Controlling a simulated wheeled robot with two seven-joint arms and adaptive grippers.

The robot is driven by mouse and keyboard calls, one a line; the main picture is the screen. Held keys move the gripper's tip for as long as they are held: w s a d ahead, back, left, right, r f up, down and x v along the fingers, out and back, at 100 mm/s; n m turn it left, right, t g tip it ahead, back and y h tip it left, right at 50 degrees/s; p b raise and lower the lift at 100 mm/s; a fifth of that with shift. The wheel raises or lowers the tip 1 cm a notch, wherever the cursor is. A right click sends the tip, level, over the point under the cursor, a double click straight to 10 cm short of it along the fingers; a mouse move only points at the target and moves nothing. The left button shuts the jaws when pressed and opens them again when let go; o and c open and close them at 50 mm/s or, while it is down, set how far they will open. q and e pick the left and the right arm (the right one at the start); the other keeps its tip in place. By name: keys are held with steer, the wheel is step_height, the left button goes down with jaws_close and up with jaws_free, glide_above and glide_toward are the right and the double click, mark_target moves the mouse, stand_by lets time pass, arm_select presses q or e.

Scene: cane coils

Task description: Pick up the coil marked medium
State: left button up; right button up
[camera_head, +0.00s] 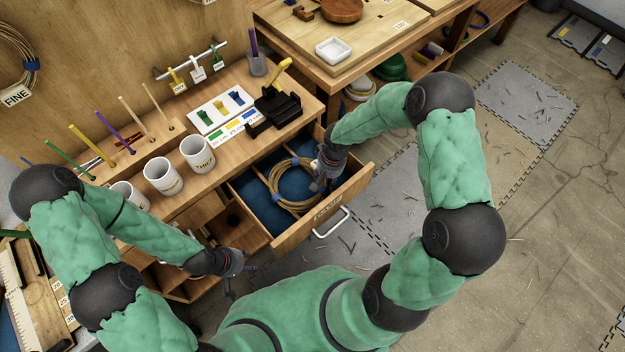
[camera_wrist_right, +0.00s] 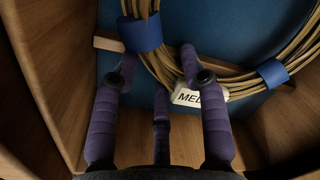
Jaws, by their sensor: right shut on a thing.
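A tan cane coil (camera_head: 284,205) lies in the open drawer (camera_head: 352,187) on its blue lining. In the right wrist view the coil (camera_wrist_right: 222,80) has blue ties (camera_wrist_right: 141,33) and a white tag (camera_wrist_right: 198,95) of which "MED" can be read. My right gripper (camera_head: 322,178) is down inside the drawer at the coil's right side. In the right wrist view its purple fingers (camera_wrist_right: 155,72) are shut on the coil beside the tag. My left gripper (camera_head: 231,270) hangs away from the coil, left of the drawer, and its opening is unclear.
White mugs (camera_head: 163,175) and a black stand (camera_head: 272,112) are on the bench above the drawer. Another coil marked "FINE" (camera_head: 14,62) hangs on the wall board. The drawer's wooden walls (camera_wrist_right: 40,75) stand close around my right gripper. The floor at right is open.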

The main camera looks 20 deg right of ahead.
step_height(320, 180, up, 18)
steer(key=p, duration=0.5)
steer(key=shift+p, duration=0.4)
stand_by(0.3)
